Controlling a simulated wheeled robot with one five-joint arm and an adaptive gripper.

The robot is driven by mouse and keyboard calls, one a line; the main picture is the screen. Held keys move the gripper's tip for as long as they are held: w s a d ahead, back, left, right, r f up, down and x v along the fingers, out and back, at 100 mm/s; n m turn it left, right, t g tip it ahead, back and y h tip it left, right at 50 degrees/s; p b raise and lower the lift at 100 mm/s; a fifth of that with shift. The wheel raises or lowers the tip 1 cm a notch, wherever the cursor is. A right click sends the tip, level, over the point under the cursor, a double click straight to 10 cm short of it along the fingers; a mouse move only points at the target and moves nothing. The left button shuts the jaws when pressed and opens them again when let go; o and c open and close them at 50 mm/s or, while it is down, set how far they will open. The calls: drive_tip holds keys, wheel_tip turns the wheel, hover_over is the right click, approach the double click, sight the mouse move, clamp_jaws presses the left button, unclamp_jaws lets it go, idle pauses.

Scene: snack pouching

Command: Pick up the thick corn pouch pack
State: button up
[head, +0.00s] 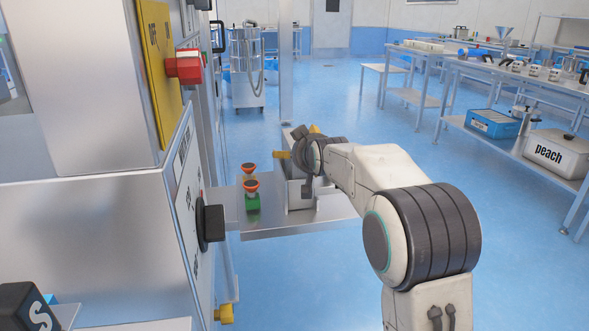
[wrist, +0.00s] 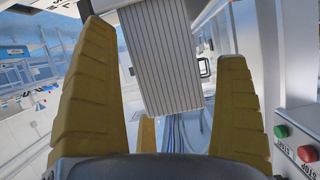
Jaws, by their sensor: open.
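My gripper (head: 298,142) is at the end of my arm, over a metal holder (head: 300,197) on the tray beside the machine. In the wrist view its two yellow fingers (wrist: 163,48) are wide apart. A pale grey block with parallel lines (wrist: 163,60) shows between and beyond the fingertips. I cannot tell whether it is the thick corn pouch pack, as no label shows. No gap between the fingers and the block can be judged. In the head view my wrist and arm hide much of that spot.
The metal tray (head: 285,231) juts from the machine (head: 90,235) on the left. A green button (wrist: 281,131) and a red button (wrist: 307,153) show at the right. Blue floor (head: 345,100) is open beyond.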

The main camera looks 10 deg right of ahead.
drive_tip(key=shift+x, duration=0.8)
drive_tip(key=c, duration=1.4)
drive_tip(key=shift+r, duration=0.15)
